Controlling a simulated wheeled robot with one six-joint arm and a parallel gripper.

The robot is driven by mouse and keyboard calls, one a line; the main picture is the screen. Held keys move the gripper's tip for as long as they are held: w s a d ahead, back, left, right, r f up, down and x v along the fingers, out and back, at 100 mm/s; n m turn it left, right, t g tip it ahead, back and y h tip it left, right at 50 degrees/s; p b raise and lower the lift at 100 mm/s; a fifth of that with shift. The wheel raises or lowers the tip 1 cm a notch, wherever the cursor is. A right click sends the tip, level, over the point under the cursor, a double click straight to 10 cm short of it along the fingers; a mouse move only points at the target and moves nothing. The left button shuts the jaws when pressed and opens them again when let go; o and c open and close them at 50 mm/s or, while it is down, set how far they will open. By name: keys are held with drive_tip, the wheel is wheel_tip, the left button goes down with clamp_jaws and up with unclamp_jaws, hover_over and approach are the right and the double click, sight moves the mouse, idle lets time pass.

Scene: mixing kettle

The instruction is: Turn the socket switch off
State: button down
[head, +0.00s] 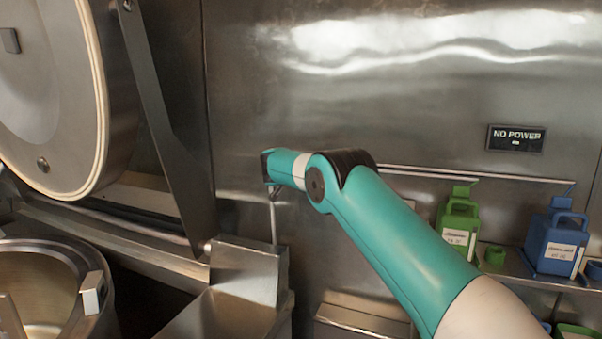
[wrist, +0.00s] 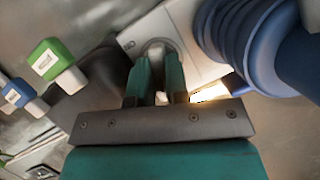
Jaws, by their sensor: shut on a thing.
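My gripper (wrist: 160,65) shows in the wrist view with its two teal fingers reaching into a grey round part on a pale socket housing (wrist: 195,22). The fingers are shut on the socket switch (wrist: 157,48), which shows only in part between the fingertips. A thick blue ribbed plug (wrist: 262,45) sits to the right of the switch, close to the fingers. In the head view my arm reaches left to the metal wall. The socket and the switch cannot be made out there.
A display reading NO POWER (head: 516,139) is on the wall at the right. A green jug (head: 459,222) and a blue jug (head: 556,240) stand on a shelf below it. A large round lid (head: 50,85) and an open kettle (head: 40,280) are at the left.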

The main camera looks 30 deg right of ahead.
drive_tip(key=c, duration=1.1)
unclamp_jaws()
drive_tip(key=b+v, duration=0.8)
drive_tip(key=v, duration=0.9)
drive_tip(key=shift+s+a+b, duration=0.1)
drive_tip(key=shift+a+b, duration=0.1)
drive_tip(key=shift+b, duration=0.1)
